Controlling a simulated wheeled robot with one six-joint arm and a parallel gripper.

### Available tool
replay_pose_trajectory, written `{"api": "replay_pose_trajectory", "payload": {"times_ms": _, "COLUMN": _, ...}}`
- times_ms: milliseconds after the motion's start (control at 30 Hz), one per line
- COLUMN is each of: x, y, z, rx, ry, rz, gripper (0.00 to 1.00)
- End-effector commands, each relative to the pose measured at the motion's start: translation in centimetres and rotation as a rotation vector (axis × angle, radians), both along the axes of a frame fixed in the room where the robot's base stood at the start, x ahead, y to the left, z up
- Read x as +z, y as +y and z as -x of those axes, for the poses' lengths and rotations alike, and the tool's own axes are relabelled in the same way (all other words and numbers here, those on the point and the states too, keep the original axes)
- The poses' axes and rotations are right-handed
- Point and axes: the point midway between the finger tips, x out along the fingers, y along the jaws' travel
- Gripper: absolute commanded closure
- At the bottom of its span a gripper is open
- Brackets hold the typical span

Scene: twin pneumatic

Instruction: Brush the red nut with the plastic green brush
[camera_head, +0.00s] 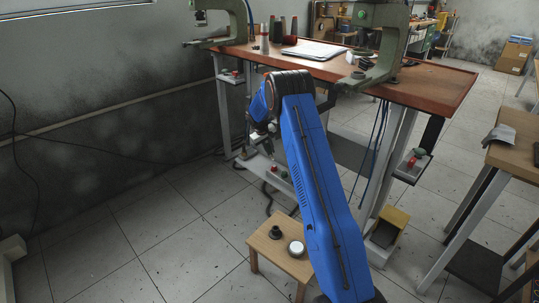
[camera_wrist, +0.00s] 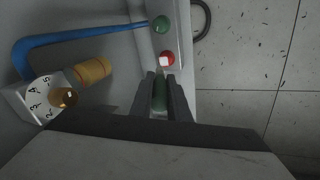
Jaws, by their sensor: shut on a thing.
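In the wrist view, my gripper (camera_wrist: 160,76) is shut on a dark green piece, the plastic green brush (camera_wrist: 160,92), between its fingers. The red nut (camera_wrist: 168,57) is just beyond the fingertips on a grey ledge. A small white patch shows on the red nut; I cannot tell whether it is the brush's tip, or whether they touch. A green round knob (camera_wrist: 161,24) is farther along the same ledge. In the head view, a red round part (camera_head: 274,169) shows on the low ledge left of my arm.
A blue hose (camera_wrist: 80,36), a brass fitting (camera_wrist: 93,71) and a numbered gauge (camera_wrist: 42,97) lie left of the fingers. A dark ring-shaped cable (camera_wrist: 202,20) lies on the floor. In the head view, a small stool (camera_head: 262,253) stands low, and the workbench (camera_head: 440,85) is behind.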

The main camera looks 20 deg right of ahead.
Motion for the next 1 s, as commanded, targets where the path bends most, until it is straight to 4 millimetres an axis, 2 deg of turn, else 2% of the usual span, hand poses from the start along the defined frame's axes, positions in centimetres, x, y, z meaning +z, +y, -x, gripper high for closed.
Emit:
{"api": "replay_pose_trajectory", "payload": {"times_ms": 133, "x": 1.0, "y": 0.0, "z": 0.0, "rx": 0.0, "ry": 0.0, "rz": 0.0, "gripper": 1.0}}
{"api": "replay_pose_trajectory", "payload": {"times_ms": 533, "x": 1.4, "y": 0.0, "z": 0.0, "rx": 0.0, "ry": 0.0, "rz": 0.0, "gripper": 1.0}}
{"api": "replay_pose_trajectory", "payload": {"times_ms": 1000, "x": 4.1, "y": 0.0, "z": 0.0, "rx": 0.0, "ry": 0.0, "rz": 0.0, "gripper": 1.0}}
